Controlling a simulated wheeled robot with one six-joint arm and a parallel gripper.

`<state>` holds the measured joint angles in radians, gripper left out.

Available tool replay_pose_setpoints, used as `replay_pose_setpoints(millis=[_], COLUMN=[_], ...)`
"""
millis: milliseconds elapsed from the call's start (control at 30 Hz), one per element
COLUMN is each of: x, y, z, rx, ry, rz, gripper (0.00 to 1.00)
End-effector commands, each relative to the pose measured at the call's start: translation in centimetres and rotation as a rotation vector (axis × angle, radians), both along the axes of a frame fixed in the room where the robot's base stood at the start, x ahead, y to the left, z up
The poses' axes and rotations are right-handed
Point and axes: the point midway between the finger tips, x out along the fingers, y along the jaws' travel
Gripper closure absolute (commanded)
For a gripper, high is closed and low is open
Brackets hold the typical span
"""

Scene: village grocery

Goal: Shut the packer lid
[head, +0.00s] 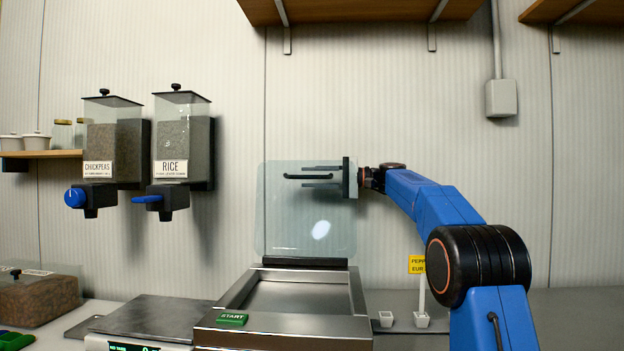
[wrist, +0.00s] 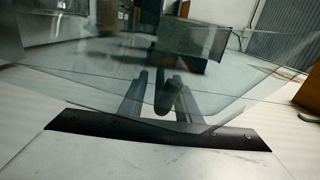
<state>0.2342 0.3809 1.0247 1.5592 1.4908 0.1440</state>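The packer (head: 300,296) is a steel machine with a green START button on its front, standing on the counter. Its clear lid (head: 285,225) stands up, roughly vertical, from a dark hinge strip at the rear, and the chamber is open. The lid has a black bar handle (head: 292,176) near its top edge. My gripper (head: 304,176) is at the lid's upper right, pointing left, its two fingers apart above and below the handle. In the wrist view my gripper (wrist: 160,115) also shows spread fingers with a dark bar between them; contact cannot be told. The lid (wrist: 90,85) fills that view.
A scale with a flat steel plate (head: 153,318) stands left of the packer. Chickpea (head: 101,150) and rice (head: 182,140) dispensers hang on the wall. A yellow price sign (head: 416,264) stands to the right. Wooden shelves (head: 360,10) are overhead.

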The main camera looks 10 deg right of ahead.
Motion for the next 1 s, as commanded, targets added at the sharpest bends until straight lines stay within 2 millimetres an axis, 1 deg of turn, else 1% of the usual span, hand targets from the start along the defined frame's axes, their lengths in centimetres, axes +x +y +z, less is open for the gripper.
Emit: replay_pose_setpoints(millis=[233,267,300,367,600,733,867,1000], x=[0.0,0.0,0.0,0.0,0.0,-0.5,-1.6,-3.7], y=[0.0,0.0,0.0,0.0,0.0,0.2,0.6,1.2], z=[0.0,0.0,0.0,0.0,-0.1,0.1,0.7,1.5], rx=[0.0,0.0,0.0,0.0,-0.001,-0.008,-0.022,-0.048], ry=[0.0,0.0,0.0,0.0,-0.001,-0.017,-0.062,-0.142], rz=[0.0,0.0,0.0,0.0,0.001,0.001,0.002,0.004], gripper=[0.7,0.77,0.86,1.0,1.0,1.0,1.0,1.0])
